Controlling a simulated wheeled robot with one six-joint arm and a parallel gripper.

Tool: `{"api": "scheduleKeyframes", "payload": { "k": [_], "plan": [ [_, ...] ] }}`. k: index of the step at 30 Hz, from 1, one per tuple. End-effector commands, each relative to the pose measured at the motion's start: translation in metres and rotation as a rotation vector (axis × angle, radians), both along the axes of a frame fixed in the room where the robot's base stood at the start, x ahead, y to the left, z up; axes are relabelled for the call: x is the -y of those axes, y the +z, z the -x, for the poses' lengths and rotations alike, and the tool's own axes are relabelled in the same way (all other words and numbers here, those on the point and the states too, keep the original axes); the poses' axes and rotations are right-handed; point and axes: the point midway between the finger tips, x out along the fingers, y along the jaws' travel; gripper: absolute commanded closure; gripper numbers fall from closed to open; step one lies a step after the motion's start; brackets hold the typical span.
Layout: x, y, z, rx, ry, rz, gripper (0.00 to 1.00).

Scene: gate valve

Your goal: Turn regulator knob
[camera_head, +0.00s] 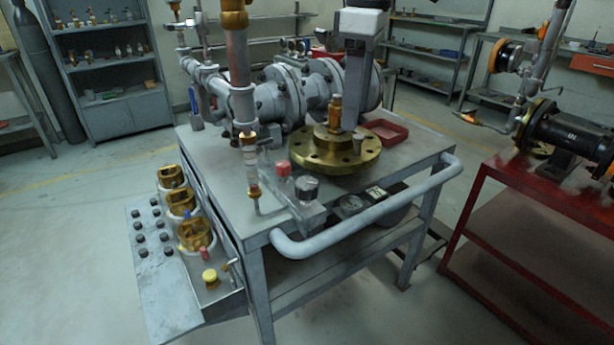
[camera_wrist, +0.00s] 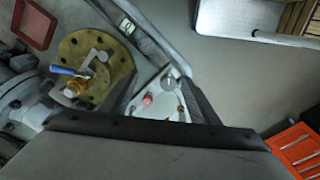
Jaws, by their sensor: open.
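A small pale block (camera_head: 298,208) at the front corner of the grey bench carries a dark round knob (camera_head: 307,187) and a red knob (camera_head: 284,169). I cannot tell for sure which is the regulator knob. In the wrist view the round knob (camera_wrist: 168,82) and the red knob (camera_wrist: 147,100) show between my fingers, farther down. My gripper (camera_wrist: 162,78) is open and empty, with its two dark fingers apart and touching neither knob.
A grey handrail (camera_head: 375,212) curves around the bench front. A vertical pipe (camera_head: 240,90) stands left of the knobs. Grey flanged pipework (camera_head: 270,103) and a red tray (camera_head: 385,132) lie behind. Brass valves (camera_head: 180,205) sit on the left side panel. A red table (camera_head: 520,220) stands right.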

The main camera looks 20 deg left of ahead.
Motion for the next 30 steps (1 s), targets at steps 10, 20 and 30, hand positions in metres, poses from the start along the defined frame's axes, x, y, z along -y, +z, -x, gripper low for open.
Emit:
{"api": "scheduleKeyframes", "payload": {
  "k": [10,20,30],
  "plan": [
    [-0.078,0.019,0.022,-0.035,0.239,0.045,0.44],
    [-0.079,-0.014,0.023,-0.038,0.245,0.048,0.44],
    [-0.079,-0.074,0.023,-0.038,0.244,0.048,0.44]
  ]
}}
